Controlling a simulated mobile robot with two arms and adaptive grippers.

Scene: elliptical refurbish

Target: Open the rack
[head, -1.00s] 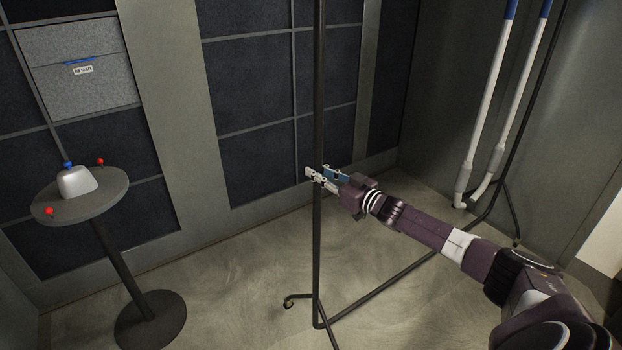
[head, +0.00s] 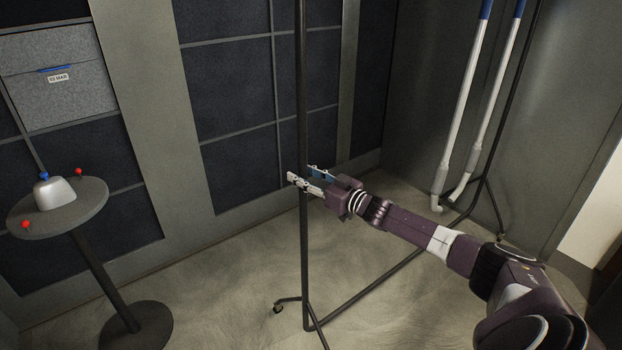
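The rack is a dark metal frame on casters, with a tall upright pole (head: 303,90) left of centre and a low bar running back to the right. My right gripper (head: 299,175) reaches in from the right at about mid-height of the pole. Its fingers are apart: the pale near finger crosses in front of the pole, and the blue-faced far finger ends just right of it. I cannot tell whether either finger touches the pole. My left gripper is not in view.
White pipes (head: 462,115) with blue tops stand at the back right. A round pedestal table (head: 85,205) on the left carries a white domed device (head: 54,194) with red knobs beside it. A grey drawer box (head: 60,85) is set in the panelled wall.

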